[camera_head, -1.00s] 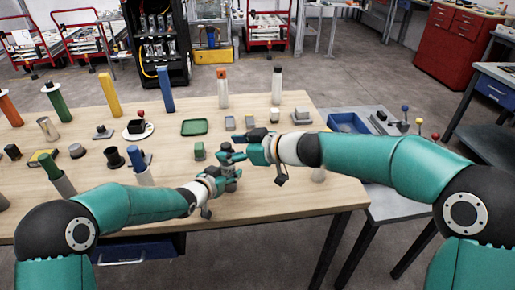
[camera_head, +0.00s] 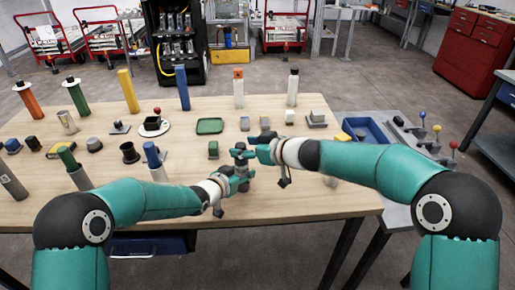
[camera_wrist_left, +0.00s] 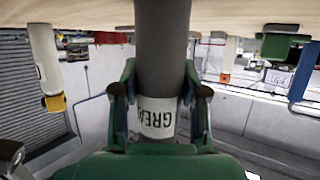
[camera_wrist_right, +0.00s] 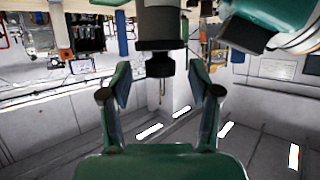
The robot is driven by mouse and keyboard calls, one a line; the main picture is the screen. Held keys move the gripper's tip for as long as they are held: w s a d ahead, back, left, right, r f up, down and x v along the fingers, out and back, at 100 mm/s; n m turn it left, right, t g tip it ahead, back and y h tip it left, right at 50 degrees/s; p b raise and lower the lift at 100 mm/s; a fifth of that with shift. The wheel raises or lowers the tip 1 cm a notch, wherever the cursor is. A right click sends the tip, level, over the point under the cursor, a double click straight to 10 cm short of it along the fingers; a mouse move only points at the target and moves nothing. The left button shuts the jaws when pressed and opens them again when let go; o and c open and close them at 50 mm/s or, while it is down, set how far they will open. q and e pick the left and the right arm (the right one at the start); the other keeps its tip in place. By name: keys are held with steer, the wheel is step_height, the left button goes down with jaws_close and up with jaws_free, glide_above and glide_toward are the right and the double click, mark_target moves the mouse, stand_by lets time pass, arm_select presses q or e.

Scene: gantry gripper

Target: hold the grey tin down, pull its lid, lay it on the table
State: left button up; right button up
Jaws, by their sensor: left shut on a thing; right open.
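The grey tin (camera_head: 241,161) stands upright near the table's front, and its label shows upside down in the left wrist view (camera_wrist_left: 158,116). My left gripper (camera_head: 238,174) is shut around the tin's body. In the right wrist view the tin's end (camera_wrist_right: 162,25) carries a narrower dark lid (camera_wrist_right: 160,65) with a thin pin. My right gripper (camera_wrist_right: 160,95) is open, with its fingers on either side of the lid, apart from it. In the head view it is at the tin's top (camera_head: 255,151), and the fingers partly hide the lid.
Several tins, blocks and posts fill the left and back of the table. The wooden tabletop (camera_head: 300,205) is bare in front and to the right.

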mark_target(240, 144)
steer(key=shift+x, duration=1.05)
jaws_close()
steer(key=shift+r, duration=0.15)
steer(key=shift+r, duration=1.4)
steer(key=shift+r, duration=0.1)
steer(key=shift+r, duration=1.4)
